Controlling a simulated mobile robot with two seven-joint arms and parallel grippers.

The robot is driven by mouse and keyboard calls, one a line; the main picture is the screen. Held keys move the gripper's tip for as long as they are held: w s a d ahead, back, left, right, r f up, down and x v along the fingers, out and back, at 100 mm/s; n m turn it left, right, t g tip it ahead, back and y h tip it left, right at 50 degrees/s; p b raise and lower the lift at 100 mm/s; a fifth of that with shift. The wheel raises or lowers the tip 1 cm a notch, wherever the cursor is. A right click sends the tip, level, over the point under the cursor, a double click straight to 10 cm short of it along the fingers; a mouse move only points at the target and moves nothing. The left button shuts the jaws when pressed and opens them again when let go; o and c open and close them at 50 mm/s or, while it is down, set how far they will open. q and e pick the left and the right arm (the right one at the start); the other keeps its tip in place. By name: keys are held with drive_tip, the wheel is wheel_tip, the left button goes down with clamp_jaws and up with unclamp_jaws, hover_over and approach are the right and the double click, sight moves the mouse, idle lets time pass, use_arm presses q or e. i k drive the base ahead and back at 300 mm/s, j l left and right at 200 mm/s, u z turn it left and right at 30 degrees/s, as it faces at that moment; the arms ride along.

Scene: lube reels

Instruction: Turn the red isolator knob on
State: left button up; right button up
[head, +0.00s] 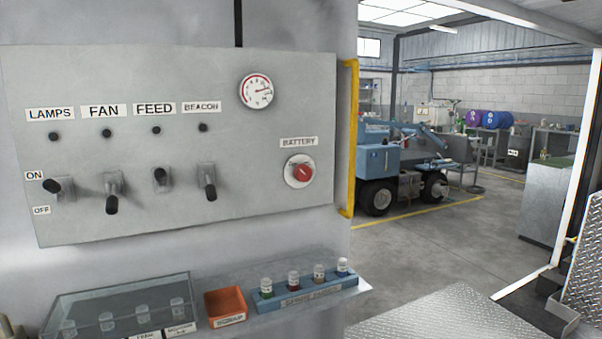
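The red isolator knob (303,173) sits on a round pale plate at the right of the grey switch panel (250,215), under a "BATTERY" label (298,142). I cannot tell its exact turned position. Neither of my grippers shows in the head view, and nothing touches the knob.
Levers under LAMPS (53,186) and FEED (160,175) point up; those under FAN (112,205) and BEACON (210,192) point down. A yellow rail (349,140) stands right of the panel. Below are a clear-lidded box (120,300), an orange bin (225,305) and a blue bottle rack (300,298).

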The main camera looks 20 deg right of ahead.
sight(302, 172)
drive_tip(key=i+l, duration=0.1)
drive_tip(key=l, duration=0.25)
drive_tip(key=i+l, duration=0.15)
drive_tip(key=l, duration=0.2)
drive_tip(key=i+l, duration=0.1)
drive_tip(key=l, duration=0.3)
drive_tip(key=i+l, duration=0.15)
drive_tip(key=l, duration=0.2)
drive_tip(key=i+l, duration=0.1)
drive_tip(key=l, duration=0.25)
drive_tip(key=i+l, duration=0.1)
drive_tip(key=l, duration=0.25)
